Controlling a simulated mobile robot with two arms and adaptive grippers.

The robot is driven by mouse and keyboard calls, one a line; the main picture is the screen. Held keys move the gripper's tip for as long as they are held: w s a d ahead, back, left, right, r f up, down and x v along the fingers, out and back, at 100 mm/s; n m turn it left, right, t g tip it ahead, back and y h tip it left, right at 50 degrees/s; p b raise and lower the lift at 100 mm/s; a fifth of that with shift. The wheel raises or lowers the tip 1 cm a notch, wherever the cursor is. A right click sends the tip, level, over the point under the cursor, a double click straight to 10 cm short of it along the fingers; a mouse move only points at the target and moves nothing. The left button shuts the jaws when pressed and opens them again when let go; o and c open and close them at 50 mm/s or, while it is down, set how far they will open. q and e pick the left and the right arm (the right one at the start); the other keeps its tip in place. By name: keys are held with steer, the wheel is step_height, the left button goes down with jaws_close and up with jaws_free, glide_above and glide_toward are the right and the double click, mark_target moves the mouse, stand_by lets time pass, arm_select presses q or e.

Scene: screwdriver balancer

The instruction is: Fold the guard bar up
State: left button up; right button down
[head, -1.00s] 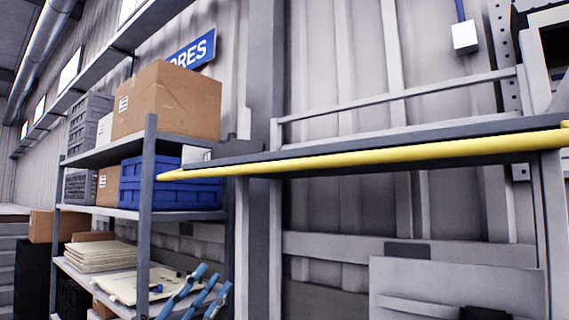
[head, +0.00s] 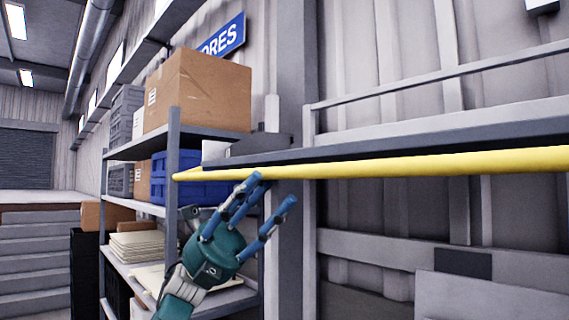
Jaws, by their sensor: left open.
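The guard bar (head: 400,169) is a long yellow bar. It runs roughly level across the head view, along the front of a dark grey shelf-like ledge (head: 450,140), from the left end near the shelving to the right picture edge. My left gripper (head: 262,192), teal with blue fingers, is just below the bar near its left end. Its fingers point up and are spread apart, with nothing between them. One fingertip appears close to the bar's underside; I cannot tell whether it touches. My right gripper is not in view.
A grey storage rack (head: 172,150) stands at the left with a cardboard box (head: 198,92), a blue crate (head: 200,190) partly hidden, and stacked sheets (head: 135,245). A grey upright post (head: 290,250) stands right behind the gripper. Steps (head: 35,250) are at the far left.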

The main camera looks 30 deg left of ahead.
mark_target(283, 175)
arm_select(q)
steer(key=x, duration=0.3)
steer(key=shift+w+p, duration=0.25)
steer(key=shift+p, duration=0.15)
steer(key=shift+s+d+r, duration=0.25)
steer(key=shift+d+r, duration=0.2)
steer(key=shift+w, duration=0.1)
steer(key=shift+c, duration=0.8)
jaws_close()
